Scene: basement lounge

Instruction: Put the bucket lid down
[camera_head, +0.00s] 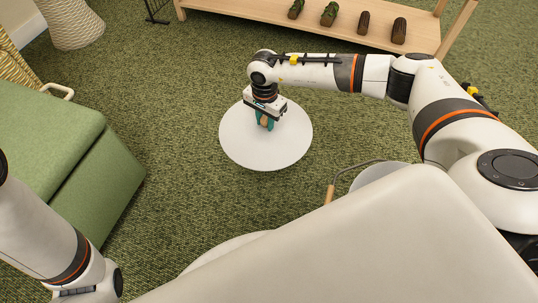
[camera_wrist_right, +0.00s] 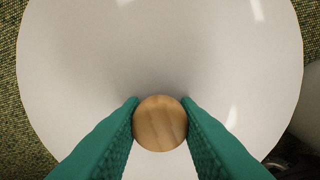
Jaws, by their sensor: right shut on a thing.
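The bucket lid (camera_head: 243,147) is a round white disc over the green carpet, in the middle of the head view. It fills most of the right wrist view (camera_wrist_right: 85,60). Its round wooden knob (camera_wrist_right: 160,122) sits between the teal fingers of my right gripper (camera_head: 265,120). The gripper is shut on the knob from above. I cannot tell whether the lid touches the carpet. My left arm shows at the lower left of the head view, but its fingers are out of view.
A bucket with a wire handle and wooden grip (camera_head: 330,193) is partly hidden behind my body. A green ottoman (camera_head: 70,150) stands at the left. A low wooden shelf (camera_head: 270,12) with several dark items is at the back. Carpet (camera_head: 180,110) around the lid is clear.

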